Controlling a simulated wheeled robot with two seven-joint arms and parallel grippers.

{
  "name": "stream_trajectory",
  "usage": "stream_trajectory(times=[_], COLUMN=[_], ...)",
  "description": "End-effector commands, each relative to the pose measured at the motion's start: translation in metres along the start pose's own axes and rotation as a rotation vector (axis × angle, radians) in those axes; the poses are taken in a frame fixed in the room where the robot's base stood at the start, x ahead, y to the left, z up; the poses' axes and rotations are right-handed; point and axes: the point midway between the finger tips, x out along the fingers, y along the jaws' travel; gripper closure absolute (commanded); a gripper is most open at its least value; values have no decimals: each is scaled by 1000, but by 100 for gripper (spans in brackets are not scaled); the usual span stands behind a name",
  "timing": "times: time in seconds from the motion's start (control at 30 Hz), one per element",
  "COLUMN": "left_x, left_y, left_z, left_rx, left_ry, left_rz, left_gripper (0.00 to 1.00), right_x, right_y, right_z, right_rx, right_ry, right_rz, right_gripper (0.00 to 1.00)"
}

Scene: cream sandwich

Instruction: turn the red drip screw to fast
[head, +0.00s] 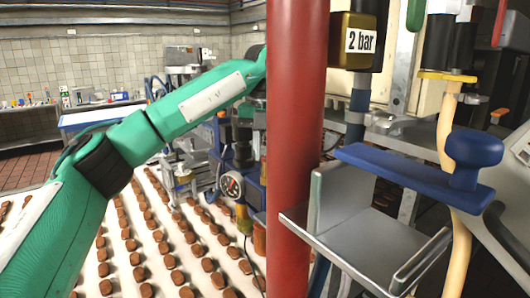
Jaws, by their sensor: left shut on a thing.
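My left arm (213,97), green with dark joints, reaches in from the left across the picture. Its far end passes behind a thick red post (296,150), so the gripper is mostly hidden and its fingers cannot be made out. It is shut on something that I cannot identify. The dosing machine (238,155), with dark and blue parts and a round gauge (230,186), stands just left of the post. A small red part (222,115) shows on it; I cannot tell whether this is the drip screw. No fast or slow marking is readable. My right gripper is not in view.
Rows of brown biscuits (170,262) lie on the white belt below. A gold box marked "2 bar" (358,42), a metal tray (365,235) and a blue lever (415,178) crowd the right. The post blocks the middle.

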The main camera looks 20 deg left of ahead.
Motion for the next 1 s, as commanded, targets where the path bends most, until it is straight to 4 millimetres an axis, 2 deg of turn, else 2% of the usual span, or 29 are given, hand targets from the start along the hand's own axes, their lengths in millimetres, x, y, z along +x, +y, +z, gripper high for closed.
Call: stream_trajectory(times=[1.0], left_x=[-3], left_y=[1], left_z=[0], left_rx=[-968], left_ry=[-5], left_rz=[-8], left_gripper=[100], right_x=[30], right_y=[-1], right_z=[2], right_rx=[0], right_ry=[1], right_rz=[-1], right_gripper=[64])
